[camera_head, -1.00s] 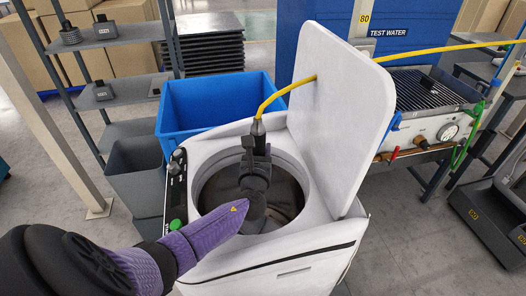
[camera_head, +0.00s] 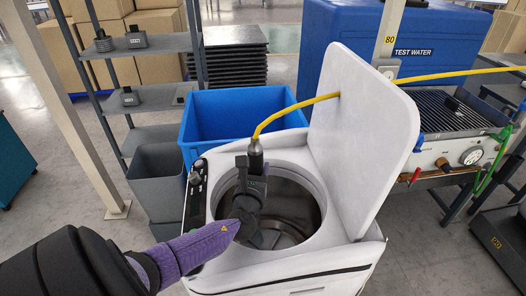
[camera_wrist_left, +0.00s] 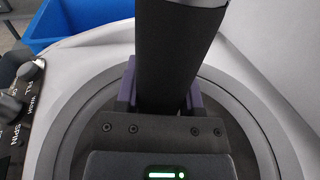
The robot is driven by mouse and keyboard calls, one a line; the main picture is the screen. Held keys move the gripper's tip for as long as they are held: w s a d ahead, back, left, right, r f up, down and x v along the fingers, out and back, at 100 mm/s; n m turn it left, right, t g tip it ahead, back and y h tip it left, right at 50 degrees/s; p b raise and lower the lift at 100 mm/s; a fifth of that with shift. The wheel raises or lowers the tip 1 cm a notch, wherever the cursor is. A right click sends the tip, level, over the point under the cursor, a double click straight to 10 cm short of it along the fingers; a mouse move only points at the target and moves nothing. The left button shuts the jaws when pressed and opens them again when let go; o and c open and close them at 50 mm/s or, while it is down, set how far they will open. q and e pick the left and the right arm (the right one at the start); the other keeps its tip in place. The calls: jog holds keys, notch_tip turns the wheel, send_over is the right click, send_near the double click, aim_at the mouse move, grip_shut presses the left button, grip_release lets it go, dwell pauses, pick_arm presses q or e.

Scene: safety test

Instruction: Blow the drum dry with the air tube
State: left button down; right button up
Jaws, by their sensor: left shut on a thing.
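The white top-loading washer (camera_head: 285,262) stands in the middle of the head view with its lid (camera_head: 362,135) up. Its round metal drum (camera_head: 298,200) is open and looks empty where it shows; my arm covers the left part. My left gripper (camera_head: 254,178) is over the left side of the drum opening, shut on the air tube (camera_head: 256,158). The tube has a black body and a yellow hose (camera_head: 290,108) at its top. In the left wrist view the black tube body (camera_wrist_left: 178,55) stands between my purple fingers (camera_wrist_left: 160,92). The tube's lower end is hidden.
A control panel (camera_head: 195,200) with knobs edges the washer's left side. A blue bin (camera_head: 235,105) stands behind, beside a grey bin (camera_head: 158,185) and shelves (camera_head: 155,90). A bench with a gauge (camera_head: 470,155) is at right. The yellow hose runs past the lid to the right.

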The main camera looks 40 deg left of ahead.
pick_arm(q)
jog(key=shift+s+r, duration=0.1)
jog(key=shift+s, duration=0.2)
jog(key=shift+s+d+p, duration=0.6)
jog(key=shift+s+d, duration=0.05)
jog(key=shift+d, duration=0.15)
jog(key=d+p, duration=0.1)
jog(key=d, duration=0.4)
jog(key=shift+w+a, duration=0.1)
jog(key=shift+w, duration=0.05)
